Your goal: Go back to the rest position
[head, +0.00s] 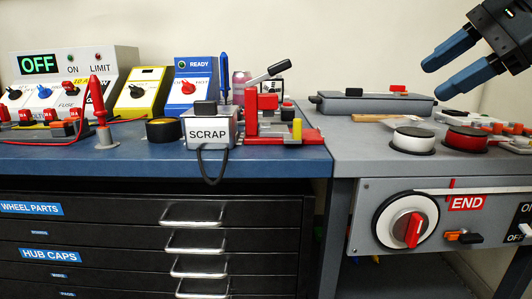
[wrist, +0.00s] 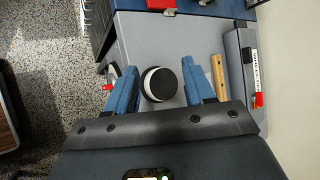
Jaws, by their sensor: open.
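My gripper (head: 450,66) is at the upper right of the head view, raised above the grey bench. Its two blue fingers are apart, with nothing between them. In the wrist view the gripper (wrist: 163,90) looks down on the grey bench, with a black-topped white round knob (wrist: 159,85) below, between the fingers in the picture. That view does not show contact with the knob.
The grey bench (head: 345,144) holds a white knob (head: 413,141), a red knob (head: 466,139) and a long grey case (head: 373,104). The blue bench (head: 60,155) at left holds a SCRAP bin (head: 209,133), a red clamp (head: 268,120) and control boxes. Air around my gripper looks clear.

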